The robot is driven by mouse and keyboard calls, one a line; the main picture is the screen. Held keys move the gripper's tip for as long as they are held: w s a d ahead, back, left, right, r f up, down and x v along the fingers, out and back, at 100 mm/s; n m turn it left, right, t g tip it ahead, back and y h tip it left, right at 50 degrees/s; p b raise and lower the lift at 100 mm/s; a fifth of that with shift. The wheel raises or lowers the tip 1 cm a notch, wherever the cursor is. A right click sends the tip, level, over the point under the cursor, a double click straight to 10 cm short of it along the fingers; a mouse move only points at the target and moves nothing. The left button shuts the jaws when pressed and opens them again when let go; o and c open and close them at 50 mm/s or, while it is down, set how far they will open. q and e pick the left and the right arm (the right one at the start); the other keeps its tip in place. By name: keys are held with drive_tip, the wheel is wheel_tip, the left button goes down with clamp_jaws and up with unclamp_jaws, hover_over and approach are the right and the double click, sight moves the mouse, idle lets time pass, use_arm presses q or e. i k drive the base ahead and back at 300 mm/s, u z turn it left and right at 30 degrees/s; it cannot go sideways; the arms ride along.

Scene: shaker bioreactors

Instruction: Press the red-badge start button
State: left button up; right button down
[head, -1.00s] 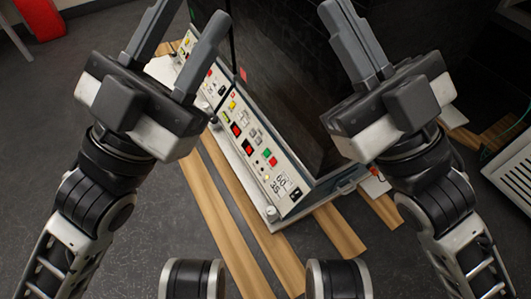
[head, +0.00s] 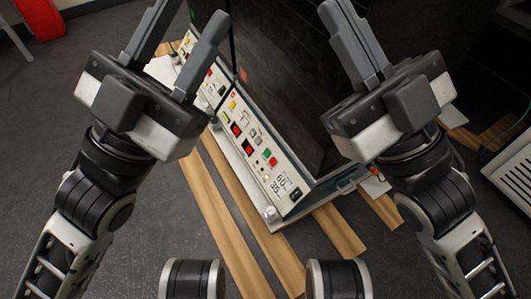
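A white control panel (head: 256,150) slopes along the front of a dark shaker unit (head: 285,75) in the middle of the head view. It carries a yellow button, red rectangles, a green button (head: 267,153) and a red button (head: 273,161). A small red badge (head: 233,95) sits at the panel's upper end. A red square (head: 243,74) is on the dark housing. My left gripper (head: 190,19) is open and empty, left of the panel. My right gripper (head: 335,10) is in front of the housing, right of the panel; its fingers overlap, so its opening is unclear.
A second panel (head: 210,85) adjoins at the upper left, partly hidden by my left gripper. Wooden slats (head: 222,210) lie under the unit. A white vented box (head: 512,170) stands at the right. The dark floor (head: 120,240) at the lower left is clear.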

sight(267, 153)
drive_tip(key=u, duration=2.1)
drive_tip(key=i, duration=2)
drive_tip(key=z, duration=3.65)
drive_tip(key=i, duration=0.5)
drive_tip(key=u, duration=0.1)
